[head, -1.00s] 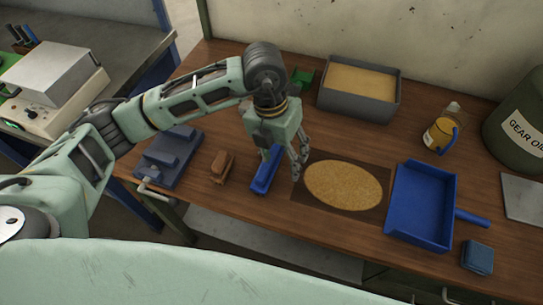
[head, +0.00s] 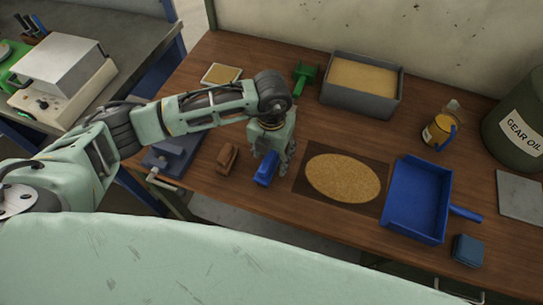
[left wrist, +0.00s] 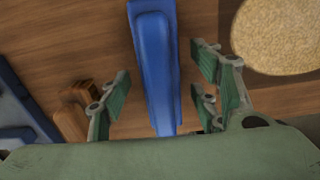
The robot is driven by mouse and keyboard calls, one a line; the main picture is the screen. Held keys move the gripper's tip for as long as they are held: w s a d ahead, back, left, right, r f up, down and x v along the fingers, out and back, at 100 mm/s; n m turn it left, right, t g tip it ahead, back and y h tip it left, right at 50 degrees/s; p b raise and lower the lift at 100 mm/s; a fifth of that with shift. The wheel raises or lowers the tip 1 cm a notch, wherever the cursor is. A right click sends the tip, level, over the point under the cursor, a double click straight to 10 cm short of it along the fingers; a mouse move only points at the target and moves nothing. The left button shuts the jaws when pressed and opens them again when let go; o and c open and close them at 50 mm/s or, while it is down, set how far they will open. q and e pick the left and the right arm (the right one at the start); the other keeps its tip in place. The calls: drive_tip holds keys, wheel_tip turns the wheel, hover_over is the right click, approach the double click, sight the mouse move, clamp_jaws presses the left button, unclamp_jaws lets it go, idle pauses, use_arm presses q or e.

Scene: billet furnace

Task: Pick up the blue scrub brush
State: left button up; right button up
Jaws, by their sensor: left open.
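The blue scrub brush (head: 266,170) lies on the wooden bench, left of the sand patch. In the left wrist view the brush (left wrist: 155,62) runs lengthwise between the fingers. My left gripper (head: 272,160) is over the brush and hides part of it in the head view. In the left wrist view the left gripper (left wrist: 162,98) is open, with fingers on both sides of the brush and a gap on each side. My right gripper is not in view.
A brown brush-like block (head: 227,157) lies close left of the blue brush, beside a blue vise (head: 170,160). The oval sand patch (head: 343,178) and blue dustpan (head: 418,202) lie to the right. A grey sand bin (head: 360,103) and a green brush (head: 304,76) stand behind.

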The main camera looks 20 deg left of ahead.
sight(275, 154)
use_arm(q)
drive_tip(key=shift+c, duration=0.3)
drive_tip(key=c, duration=1.3)
drive_tip(key=shift+w+r, duration=0.1)
drive_tip(key=shift+r+b, duration=0.3)
drive_tip(key=shift+r, duration=0.1)
drive_tip(key=r, duration=0.1)
drive_tip(key=r+b, duration=0.1)
drive_tip(key=d+r+b, duration=0.1)
drive_tip(key=shift+s+r, duration=0.25)
drive_tip(key=shift+s, duration=0.05)
drive_tip(key=s+d+r+b, duration=0.3)
drive_tip(key=s+d+r, duration=0.3)
drive_tip(key=d, duration=0.3)
drive_tip(key=shift+r, duration=0.3)
drive_tip(key=shift+w, duration=0.1)
